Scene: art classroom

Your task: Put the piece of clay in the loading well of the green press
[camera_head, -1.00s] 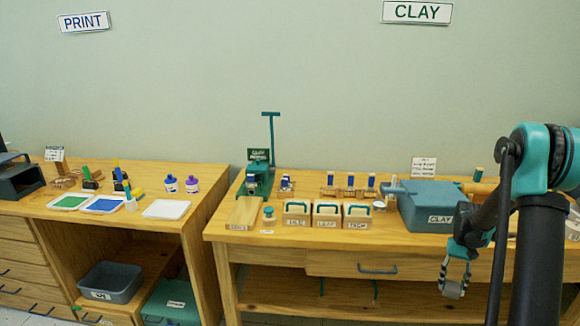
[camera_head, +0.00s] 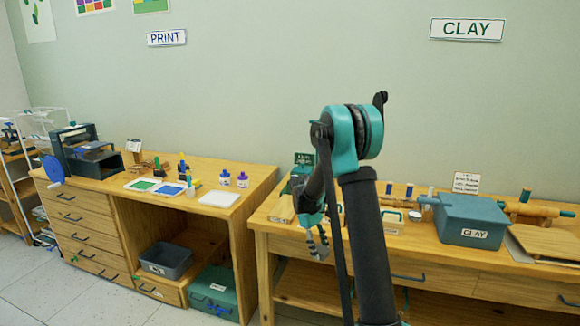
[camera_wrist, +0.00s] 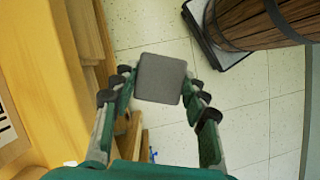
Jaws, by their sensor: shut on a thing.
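The piece of clay (camera_wrist: 160,78) is a grey block with rounded corners, held between the fingertips of my gripper (camera_wrist: 162,92) in the wrist view. In the head view my gripper (camera_head: 318,246) hangs in front of the left end of the clay table, beside its front edge. My gripper is shut on the clay. The green press (camera_head: 299,178) stands at the back left of the clay table, behind my arm.
The clay table (camera_head: 455,262) carries a blue-grey CLAY box (camera_head: 472,218) and several tools. The print table (camera_head: 250,190) stands to its left, with a gap between them. In the wrist view, a wooden barrel (camera_wrist: 275,20) stands at upper right above tiled floor (camera_wrist: 255,95).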

